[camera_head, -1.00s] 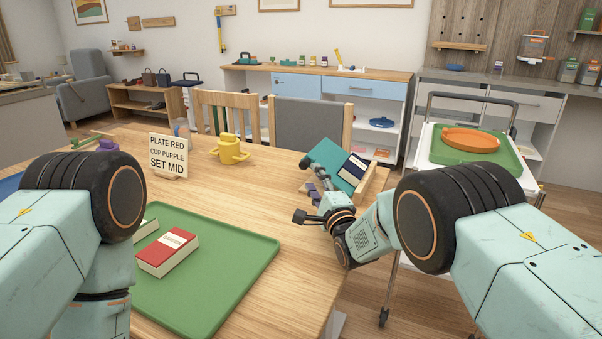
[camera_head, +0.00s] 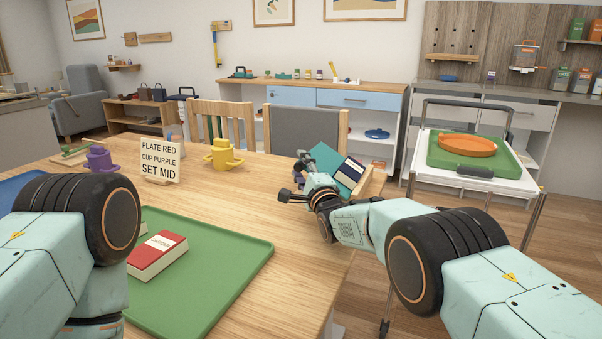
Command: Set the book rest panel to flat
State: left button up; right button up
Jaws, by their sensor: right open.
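The book rest has a teal panel (camera_head: 325,162) and a wooden frame (camera_head: 370,184) at the right edge of the table. The panel is tilted, and a dark blue book (camera_head: 349,173) with a pale label leans on it. My right gripper (camera_head: 291,181) is open at the front left of the rest. It partly covers the panel's lower left part, and I cannot tell whether it touches the panel. My left arm comes in at the left, but its gripper is out of view.
A green tray (camera_head: 235,262) with a red book (camera_head: 157,256) lies in front. Bare tabletop lies between tray and rest.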

jog(key=shift+w+a, duration=0.2)
jog(key=shift+w, duration=0.1)
jog(key=shift+d+r, duration=0.1)
jog(key=shift+c, duration=0.4)
jog(key=c, duration=0.5)
grip_shut()
jog(key=shift+r, duration=0.1)
